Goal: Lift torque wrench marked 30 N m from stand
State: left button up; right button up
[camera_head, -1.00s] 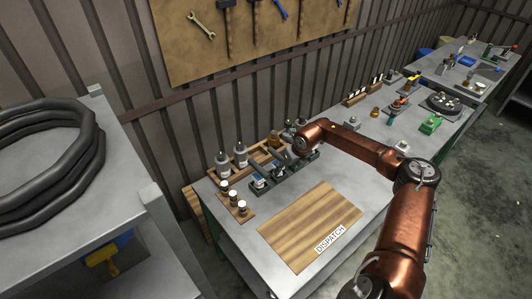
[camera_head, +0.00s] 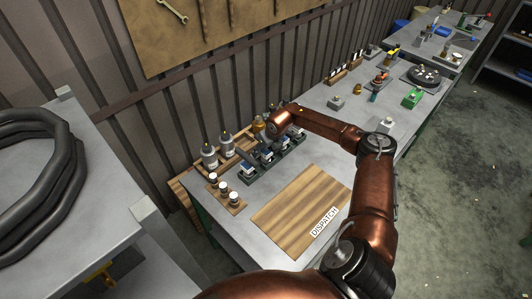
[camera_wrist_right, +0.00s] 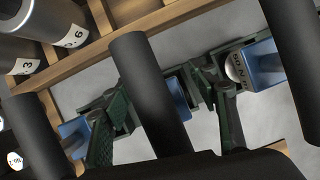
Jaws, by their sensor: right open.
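The dark green stand (camera_head: 292,149) sits at the back left of the table with a row of blue-and-dark torque wrenches (camera_head: 267,154). My right gripper (camera_head: 272,130) is over the stand, partly hidden by its own wrist. In the right wrist view its dark fingers (camera_wrist_right: 165,95) are apart. A black handle (camera_wrist_right: 150,90) rises between them, with other black handles to the left (camera_wrist_right: 40,130) and right (camera_wrist_right: 300,50). Blue blocks show at the handles' feet. A round pale label (camera_wrist_right: 237,68) by the right blue block (camera_wrist_right: 263,65) has a tilted, partly legible marking. My left gripper is out of view.
A wooden rack with grey bottles (camera_head: 209,155) stands just behind and left of the stand. Small capped vials (camera_head: 223,188) stand in front of that. The wooden DISPATCH board (camera_head: 300,210) is bare. Other parts and a green item (camera_head: 412,97) lie farther right.

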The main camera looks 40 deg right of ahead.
jog(key=shift+w+f, duration=0.1)
jog(key=shift+f, duration=0.2)
jog(key=shift+c, duration=0.5)
grip_shut()
jog(key=shift+r, duration=0.15)
